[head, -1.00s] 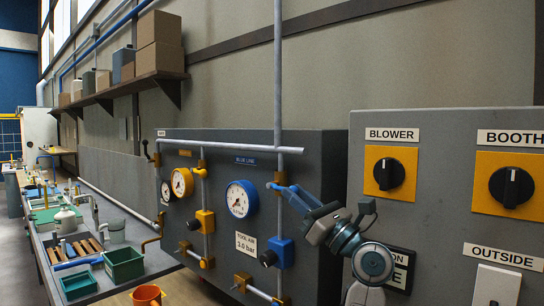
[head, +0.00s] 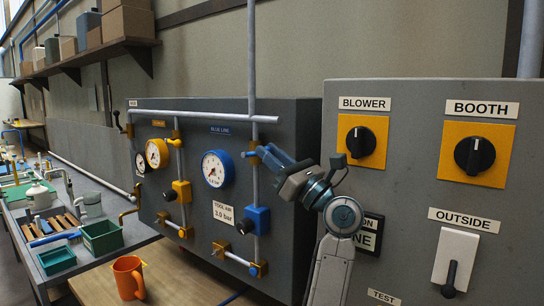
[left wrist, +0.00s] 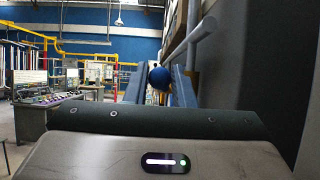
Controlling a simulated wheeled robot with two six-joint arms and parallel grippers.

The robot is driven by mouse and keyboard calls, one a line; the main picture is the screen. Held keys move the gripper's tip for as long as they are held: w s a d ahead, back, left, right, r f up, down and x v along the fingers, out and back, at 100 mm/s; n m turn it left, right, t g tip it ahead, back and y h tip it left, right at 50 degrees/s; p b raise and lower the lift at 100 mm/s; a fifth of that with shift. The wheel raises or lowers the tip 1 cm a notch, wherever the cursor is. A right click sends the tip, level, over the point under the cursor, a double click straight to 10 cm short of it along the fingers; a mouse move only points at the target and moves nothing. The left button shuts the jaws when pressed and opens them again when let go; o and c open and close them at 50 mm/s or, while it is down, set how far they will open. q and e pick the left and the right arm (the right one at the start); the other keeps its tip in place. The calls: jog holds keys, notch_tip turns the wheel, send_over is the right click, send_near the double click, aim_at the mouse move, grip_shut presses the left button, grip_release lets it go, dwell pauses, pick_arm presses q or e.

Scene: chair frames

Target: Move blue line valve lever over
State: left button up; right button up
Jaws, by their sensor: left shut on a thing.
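The blue line valve lever sits high on the right pipe of the dark gauge panel (head: 225,123), under the "BLUE LINE" label. Its round blue knob (left wrist: 159,77) shows between the two finger pads in the left wrist view. My left gripper (head: 270,154) comes in from the right and is shut on the lever; its blue fingers lie close along the lever and hide much of it in the head view. The brass valve body (head: 257,162) is just left of the fingers. My right gripper is not in view.
A grey switch box (head: 400,200) stands close right of my left arm. A blue regulator (head: 257,219) is on the pipe below the lever. A white-faced gauge (head: 214,170) is to its left. An orange mug (head: 128,277) stands on the bench below.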

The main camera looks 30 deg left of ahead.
pick_arm(q)
jog(key=shift+a+r+p, duration=0.2)
jog(key=shift+r+p, duration=0.15)
jog(key=shift+r, duration=0.2)
jog(key=shift+a+r+p, duration=0.15)
jog(key=shift+r+p, duration=0.15)
jog(key=shift+r, duration=0.25)
jog(key=shift+a, duration=0.1)
jog(key=shift+a+r+p, duration=0.15)
jog(key=shift+r+p, duration=0.15)
jog(key=shift+r, duration=0.2)
jog(key=shift+a+r+p, duration=0.3)
jog(key=shift+a+r, duration=0.05)
jog(key=shift+a, duration=0.1)
jog(key=shift+w+a+r+p, duration=0.1)
jog(key=shift+a+r+p, duration=0.4)
jog(key=shift+r, duration=0.15)
jog(key=shift+a+r, duration=0.1)
jog(key=shift+a, duration=0.2)
